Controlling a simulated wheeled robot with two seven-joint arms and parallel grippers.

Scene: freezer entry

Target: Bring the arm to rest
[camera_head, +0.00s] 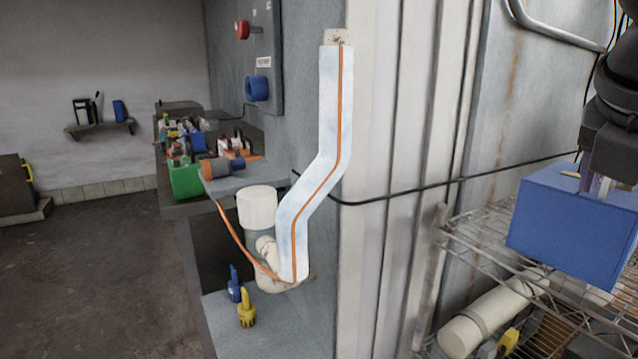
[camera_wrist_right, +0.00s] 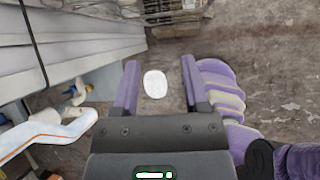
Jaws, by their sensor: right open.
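My right arm comes in at the upper right edge of the head view. Its dark gripper (camera_head: 598,184) shows in front of or above a blue box, with small pale purple fingers over the box's top edge. In the right wrist view, the two purple fingers of this gripper (camera_wrist_right: 160,85) stand wide apart, with nothing gripped. A white rounded disc (camera_wrist_right: 155,84) shows in the gap, apart from both fingers; I cannot tell how far below it lies. My left gripper is in neither view.
The blue box (camera_head: 570,225) stands on a wire rack (camera_head: 470,240) at right. A pale bent pipe with an orange line (camera_head: 318,170) runs down the wall corner. A cluttered bench (camera_head: 190,207) stands behind. The floor (camera_head: 90,270) at left is clear.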

